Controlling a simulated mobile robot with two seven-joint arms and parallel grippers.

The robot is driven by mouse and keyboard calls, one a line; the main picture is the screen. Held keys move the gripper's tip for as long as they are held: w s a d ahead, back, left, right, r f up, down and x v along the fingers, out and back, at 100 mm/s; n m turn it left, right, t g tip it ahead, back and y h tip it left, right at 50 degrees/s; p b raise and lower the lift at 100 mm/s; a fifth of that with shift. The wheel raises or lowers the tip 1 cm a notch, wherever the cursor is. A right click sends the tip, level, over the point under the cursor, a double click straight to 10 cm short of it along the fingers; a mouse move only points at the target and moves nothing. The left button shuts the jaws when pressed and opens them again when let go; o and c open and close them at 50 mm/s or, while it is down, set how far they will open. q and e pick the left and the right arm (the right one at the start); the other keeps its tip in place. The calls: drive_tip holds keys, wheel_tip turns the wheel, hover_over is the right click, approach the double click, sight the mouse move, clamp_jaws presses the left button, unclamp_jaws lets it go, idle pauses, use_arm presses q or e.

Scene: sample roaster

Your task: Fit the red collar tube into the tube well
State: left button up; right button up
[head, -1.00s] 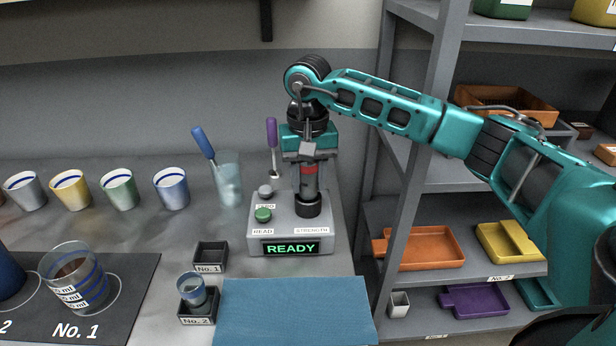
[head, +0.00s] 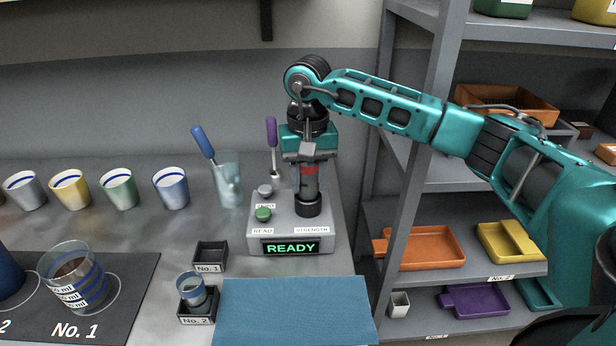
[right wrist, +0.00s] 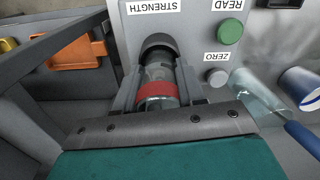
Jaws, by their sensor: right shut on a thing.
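The red collar tube (head: 309,182) is a clear, greyish tube with a red band near its top, and it stands upright. My right gripper (head: 309,172) points down and is shut on it around the red collar. In the right wrist view the red collar (right wrist: 157,92) sits between the two fingers. The tube well (head: 308,206) is a black round socket on the grey meter, directly below the tube. The tube's lower end meets the well's mouth (right wrist: 157,43); how deep it sits inside is hidden. My left gripper is not in view.
The grey meter (head: 290,236) shows READY and has a green button (head: 263,214). A glass with a blue-handled tool (head: 203,141) stands left of it. A purple-handled spoon (head: 271,133) is close behind. A shelf post (head: 405,170) stands right. A blue mat (head: 293,312) lies bare in front.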

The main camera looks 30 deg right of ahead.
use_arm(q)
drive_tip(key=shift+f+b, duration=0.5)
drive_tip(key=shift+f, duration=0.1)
use_arm(e)
drive_tip(key=shift+f, duration=0.8)
drive_tip(key=o, duration=1.2)
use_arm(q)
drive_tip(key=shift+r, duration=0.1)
use_arm(e)
drive_tip(key=shift+o, duration=0.2)
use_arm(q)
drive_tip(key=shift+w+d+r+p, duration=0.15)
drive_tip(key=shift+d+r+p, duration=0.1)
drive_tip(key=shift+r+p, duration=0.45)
use_arm(e)
wheel_tip(320, 180, up, 13)
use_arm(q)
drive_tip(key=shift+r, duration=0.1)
use_arm(e)
drive_tip(key=shift+f, duration=0.1)
